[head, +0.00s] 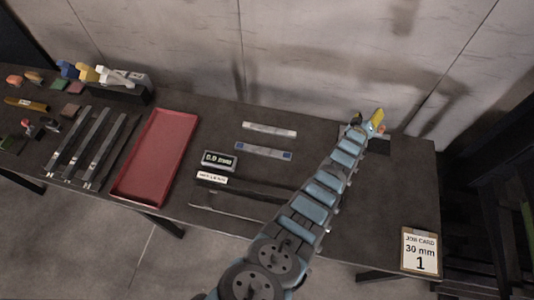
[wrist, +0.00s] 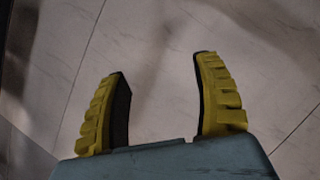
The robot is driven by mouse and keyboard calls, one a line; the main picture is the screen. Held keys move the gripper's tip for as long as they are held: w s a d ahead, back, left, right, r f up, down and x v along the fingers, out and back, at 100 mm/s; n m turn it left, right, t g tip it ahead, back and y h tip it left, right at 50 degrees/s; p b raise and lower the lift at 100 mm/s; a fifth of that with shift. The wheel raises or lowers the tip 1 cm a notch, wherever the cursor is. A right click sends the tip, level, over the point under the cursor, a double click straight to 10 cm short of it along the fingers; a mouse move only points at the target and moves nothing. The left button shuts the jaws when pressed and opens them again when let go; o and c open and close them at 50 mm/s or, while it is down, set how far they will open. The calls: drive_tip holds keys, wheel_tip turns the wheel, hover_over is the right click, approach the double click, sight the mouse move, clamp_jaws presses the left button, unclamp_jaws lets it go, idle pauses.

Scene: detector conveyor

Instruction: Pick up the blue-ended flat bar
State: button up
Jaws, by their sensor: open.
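The blue-ended flat bar (head: 263,151) lies on the dark table in the head view, a pale strip with a blue patch at each end. A plain pale bar (head: 269,129) lies just behind it, roughly parallel and apart from it. My gripper (head: 377,118) is over the back right part of the table, to the right of both bars. In the wrist view, my gripper (wrist: 165,95) shows two yellow ribbed fingers spread wide with nothing between them. Only the pale wall panels show beyond the fingers; the bar is not in the wrist view.
A digital readout block (head: 220,160) and a white label (head: 212,178) sit left of and in front of the bar. A red tray (head: 157,155) stands further left, with several long metal strips beyond it. A job card (head: 420,251) is at the front right corner.

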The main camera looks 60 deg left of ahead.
drive_tip(key=s+a+f+n+g+b, duration=0.2)
drive_tip(key=s+a+f+n+g, duration=0.15)
drive_tip(key=a, duration=0.65)
wheel_tip(320, 180, up, 2)
drive_tip(key=r+n+g+h+b, duration=0.1)
drive_tip(key=n+g+h+b, duration=0.6)
drive_tip(key=n+g, duration=0.3)
hover_over(263, 150)
drive_tip(key=shift+m, duration=0.25)
drive_tip(key=shift+w+d+f, duration=0.1)
drive_tip(key=shift+f, duration=1.95)
drive_tip(key=shift+w+d+f, duration=0.1)
drive_tip(key=shift+d+f, duration=0.05)
drive_tip(key=shift+f, duration=1.9)
drive_tip(key=shift+w+d+f, duration=0.1)
drive_tip(key=shift+f, duration=1.95)
drive_tip(key=shift+s+a+f, duration=0.1)
drive_tip(key=shift+s+f, duration=0.05)
drive_tip(key=shift+f, duration=0.35)
drive_tip(key=shift+s+a+f, duration=0.1)
drive_tip(key=shift+f, duration=0.4)
drive_tip(key=shift+s+f, duration=0.1)
drive_tip(key=shift+f, duration=1.55)
